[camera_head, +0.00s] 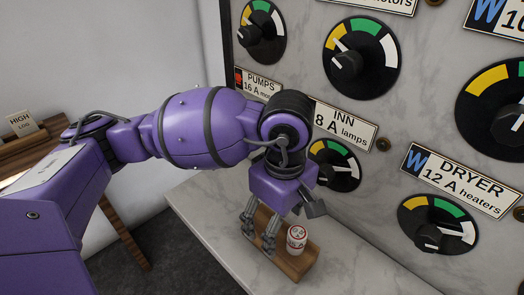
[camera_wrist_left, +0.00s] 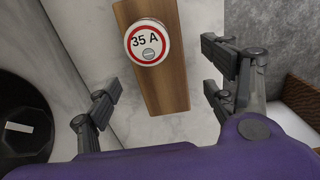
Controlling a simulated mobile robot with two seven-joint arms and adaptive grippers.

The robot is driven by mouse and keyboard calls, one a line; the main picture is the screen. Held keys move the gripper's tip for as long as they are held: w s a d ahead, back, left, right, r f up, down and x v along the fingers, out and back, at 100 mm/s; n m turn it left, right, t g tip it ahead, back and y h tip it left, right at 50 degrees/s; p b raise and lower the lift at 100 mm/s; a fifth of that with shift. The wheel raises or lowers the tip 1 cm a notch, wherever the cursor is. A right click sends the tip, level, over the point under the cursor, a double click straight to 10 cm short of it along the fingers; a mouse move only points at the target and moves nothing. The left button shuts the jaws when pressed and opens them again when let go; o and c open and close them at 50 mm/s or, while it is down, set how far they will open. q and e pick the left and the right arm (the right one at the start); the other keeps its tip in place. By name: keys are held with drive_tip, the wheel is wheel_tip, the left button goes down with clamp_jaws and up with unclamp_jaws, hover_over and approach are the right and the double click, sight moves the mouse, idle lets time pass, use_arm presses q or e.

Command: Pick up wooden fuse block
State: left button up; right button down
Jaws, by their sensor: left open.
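The wooden fuse block (camera_head: 294,264) lies on the pale marble ledge below the dial panel in the head view. It carries a white round fuse (camera_head: 296,238) with a red ring, marked 35 A in the left wrist view (camera_wrist_left: 147,42). My left gripper (camera_head: 257,236) points down over the block, its arm coming in from the left. In the left wrist view its open fingers (camera_wrist_left: 162,84) stand on either side of the block (camera_wrist_left: 163,90), with visible gaps and nothing held. The gripper hides part of the block in the head view. My right gripper is not in view.
The marble panel with several dials (camera_head: 361,58) and label plates (camera_head: 458,182) rises behind and right of the block. The ledge (camera_head: 215,215) is bare left of the block. A wooden stand with a HIGH/LOW card (camera_head: 22,123) is at far left.

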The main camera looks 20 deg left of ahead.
sight(279, 233)
use_arm(q)
wheel_tip(279, 233, down, 5)
drive_tip(key=shift+f+p, duration=0.15)
drive_tip(key=shift+p, duration=0.15)
drive_tip(key=shift+c, duration=0.6)
drive_tip(key=c, duration=1.7)
drive_tip(key=shift+w, duration=0.1)
drive_tip(key=shift+c, duration=0.2)
drive_tip(key=shift+r, duration=0.2)
